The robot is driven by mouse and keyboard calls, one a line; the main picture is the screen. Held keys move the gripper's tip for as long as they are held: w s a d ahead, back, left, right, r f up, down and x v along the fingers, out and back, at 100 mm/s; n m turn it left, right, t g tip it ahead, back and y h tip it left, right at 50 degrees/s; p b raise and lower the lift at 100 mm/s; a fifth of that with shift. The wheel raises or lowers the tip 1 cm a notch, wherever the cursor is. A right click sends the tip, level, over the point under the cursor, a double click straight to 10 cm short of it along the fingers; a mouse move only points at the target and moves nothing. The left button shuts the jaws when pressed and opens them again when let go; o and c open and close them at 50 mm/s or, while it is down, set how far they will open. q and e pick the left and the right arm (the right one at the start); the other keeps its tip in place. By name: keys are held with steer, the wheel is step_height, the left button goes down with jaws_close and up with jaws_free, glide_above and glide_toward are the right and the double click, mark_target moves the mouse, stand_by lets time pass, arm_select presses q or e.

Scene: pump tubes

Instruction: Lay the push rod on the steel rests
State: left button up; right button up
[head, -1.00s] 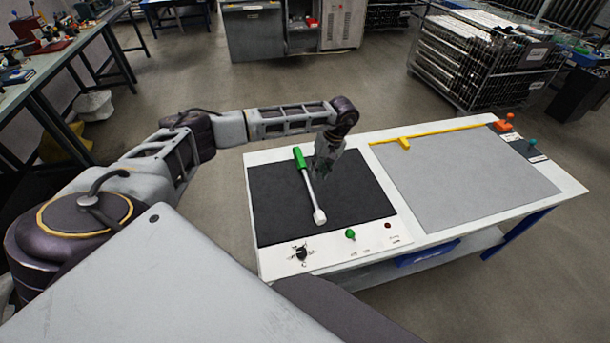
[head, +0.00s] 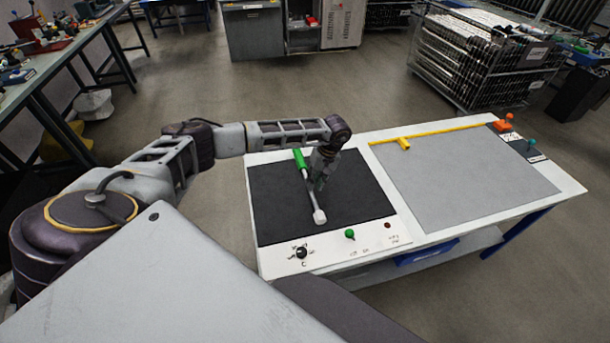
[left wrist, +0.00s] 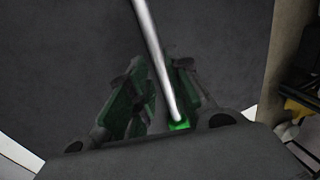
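The push rod lies on the black mat (head: 350,215), with a green handle (head: 299,158), a thin silver shaft and a pale end (head: 319,217). The fingers look partly open. Contact with the shaft is not clear. I cannot make out the steel rests. My right gripper is out of view.
The white bench (head: 430,240) carries a wide grey panel (head: 470,175) with a yellow bar (head: 440,133) along its back edge. A green knob (head: 350,234) and a black dial (head: 302,252) are at the front. An orange item (head: 503,125) stands at the far right corner.

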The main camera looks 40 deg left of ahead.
arm_select(q)
steer(key=shift+p+x, duration=0.4)
steer(key=shift+x, duration=1.8)
steer(key=shift+d, duration=0.1)
jaws_close()
